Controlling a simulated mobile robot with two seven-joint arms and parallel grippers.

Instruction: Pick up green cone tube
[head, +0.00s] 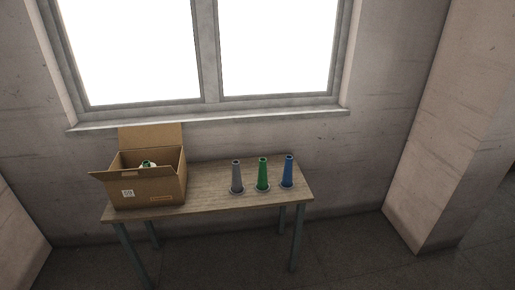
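A green cone tube (262,174) stands upright on the wooden table (212,188). It is the middle one of three cones in a row, with a grey cone (237,178) to its left and a blue cone (288,172) to its right. The cones stand a little apart, each with a wider round foot. Neither of my grippers is in the head view.
An open cardboard box (150,188) stands on the left end of the table, with a white and green object (147,165) partly visible inside. The table stands by the wall under a window (270,45). A wall pillar (455,130) is at the right. The floor (220,265) in front looks clear.

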